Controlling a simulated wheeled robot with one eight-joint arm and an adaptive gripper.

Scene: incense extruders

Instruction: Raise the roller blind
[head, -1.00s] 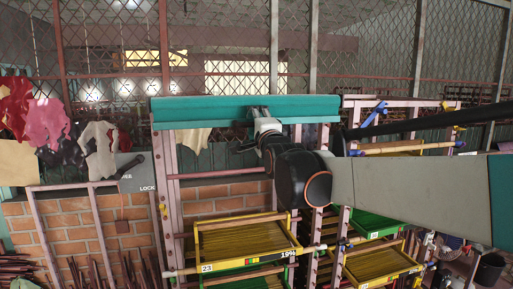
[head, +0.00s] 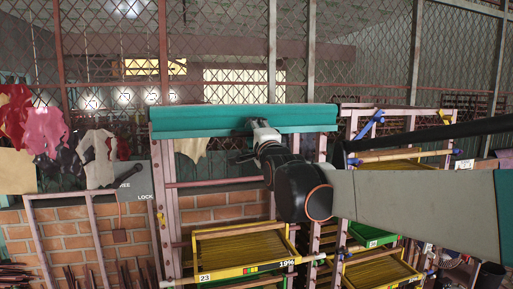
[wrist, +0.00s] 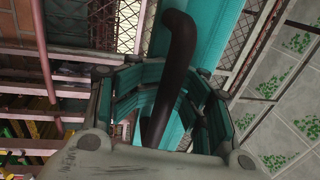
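The teal roller blind (head: 215,118) is a long horizontal roll across the top of a pinkish frame, with only a narrow strip showing below it. In the head view my gripper (head: 258,128) reaches up to the blind's lower edge, right of its middle. In the wrist view my gripper (wrist: 172,85) has its fingers spread on either side of a dark bent rod (wrist: 182,40). The rod passes between them; a firm hold does not show. Teal blind material (wrist: 222,40) shows behind the rod. The fingertips are small and partly hidden in the head view.
A dark lever (head: 129,174) sits on a grey panel with a LOCK label, left of the frame. Yellow slatted trays (head: 240,247) and a green tray (head: 370,238) are on racks below. Cloths (head: 48,133) hang at the left. A mesh fence stands behind.

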